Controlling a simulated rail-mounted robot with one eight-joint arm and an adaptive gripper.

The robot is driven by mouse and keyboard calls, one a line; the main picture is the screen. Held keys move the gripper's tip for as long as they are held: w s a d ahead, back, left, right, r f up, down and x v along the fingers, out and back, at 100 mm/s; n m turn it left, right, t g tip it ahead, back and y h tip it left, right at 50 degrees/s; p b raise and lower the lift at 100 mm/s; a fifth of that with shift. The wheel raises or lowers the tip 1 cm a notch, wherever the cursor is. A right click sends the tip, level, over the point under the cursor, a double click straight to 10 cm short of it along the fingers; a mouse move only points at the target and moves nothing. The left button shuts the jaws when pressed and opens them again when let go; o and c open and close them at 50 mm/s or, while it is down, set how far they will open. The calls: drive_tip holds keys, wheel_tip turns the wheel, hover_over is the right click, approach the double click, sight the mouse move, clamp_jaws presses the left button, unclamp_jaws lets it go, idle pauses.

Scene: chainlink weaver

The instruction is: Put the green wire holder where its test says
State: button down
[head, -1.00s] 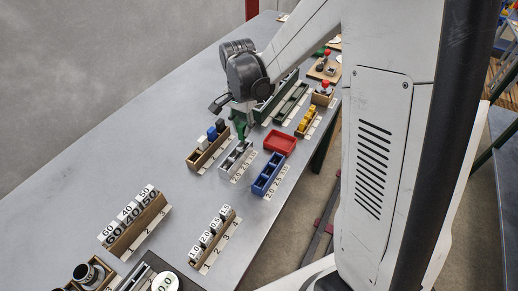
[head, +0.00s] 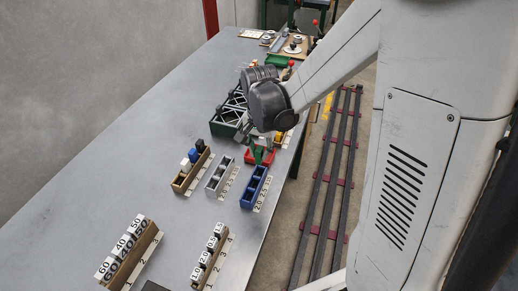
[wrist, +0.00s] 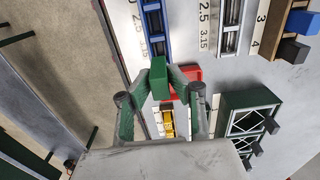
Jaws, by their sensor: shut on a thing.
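The green wire holder (wrist: 160,78) is a small green block, held between the fingertips of my gripper (wrist: 160,88). In the head view my gripper (head: 259,148) is over the red tray (head: 250,158), with the green holder (head: 259,155) below it. The red tray also shows in the wrist view (wrist: 194,73), partly behind the held block and a finger. The grey slotted tray (head: 218,174) and the blue slotted tray (head: 254,188) stand close by, with printed number strips beside them. I cannot tell the exact height of the holder above the tray.
A wooden rack (head: 181,184) with white, blue and black pieces stands left of the grey tray. A green rack (wrist: 250,100) and a holder with yellow pieces (wrist: 168,122) lie near my gripper. Numbered block racks (head: 140,253) stand in front. The table's left side is clear.

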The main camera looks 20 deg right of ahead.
sight(259, 162)
drive_tip(key=shift+f+b, duration=2.25)
drive_tip(key=shift+f, duration=1.2)
drive_tip(key=c, duration=1.5)
unclamp_jaws()
drive_tip(key=shift+c, duration=0.2)
drive_tip(key=shift+r, duration=0.15)
wheel_tip(259, 162, up, 12)
drive_tip(key=shift+f, duration=0.1)
wheel_tip(259, 162, down, 12)
drive_tip(key=shift+r+p, duration=0.15)
drive_tip(key=shift+p, duration=0.15)
drive_tip(key=shift+r+p, duration=0.7)
drive_tip(key=shift+r, duration=0.05)
